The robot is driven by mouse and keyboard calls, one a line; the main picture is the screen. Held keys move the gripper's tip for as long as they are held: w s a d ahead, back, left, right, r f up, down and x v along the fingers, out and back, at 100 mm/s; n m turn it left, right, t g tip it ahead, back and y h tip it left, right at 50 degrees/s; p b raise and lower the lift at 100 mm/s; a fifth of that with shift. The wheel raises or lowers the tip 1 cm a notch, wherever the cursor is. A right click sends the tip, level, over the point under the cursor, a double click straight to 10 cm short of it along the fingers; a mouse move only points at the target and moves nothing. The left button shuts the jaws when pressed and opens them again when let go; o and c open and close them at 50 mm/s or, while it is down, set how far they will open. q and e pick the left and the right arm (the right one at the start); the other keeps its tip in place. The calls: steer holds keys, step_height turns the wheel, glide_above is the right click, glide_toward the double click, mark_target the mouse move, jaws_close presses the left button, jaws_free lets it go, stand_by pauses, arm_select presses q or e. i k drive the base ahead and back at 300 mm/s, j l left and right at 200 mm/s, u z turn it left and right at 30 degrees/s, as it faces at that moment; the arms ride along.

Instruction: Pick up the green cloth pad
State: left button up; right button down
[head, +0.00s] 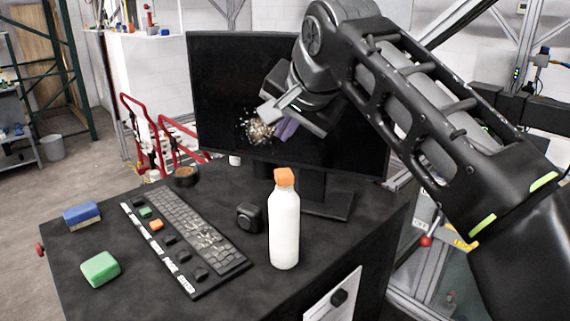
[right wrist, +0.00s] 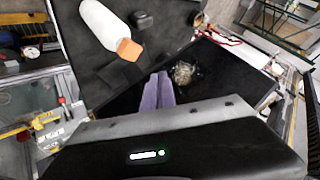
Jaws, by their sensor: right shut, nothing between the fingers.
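The green cloth pad (head: 100,268) lies flat near the front left corner of the black table (head: 150,293), with clear table around it. My right gripper (head: 282,134) is high in front of the dark monitor screen, far to the right of the pad and apart from it. Its purple fingers (right wrist: 158,80) are together with nothing between them in the right wrist view. The pad does not show in the right wrist view. My left gripper is not in view.
A keyboard (head: 175,226) lies right of the pad, and a blue block (head: 82,216) lies behind it. A white bottle (head: 284,232) with an orange cap stands at the right, beside a small black box (head: 249,217). The monitor (head: 222,85) stands behind them.

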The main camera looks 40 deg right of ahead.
mark_target(102, 268)
steer(key=k+j, duration=0.25)
steer(key=k, duration=0.2)
steer(key=k+j, duration=0.25)
steer(key=k, duration=0.25)
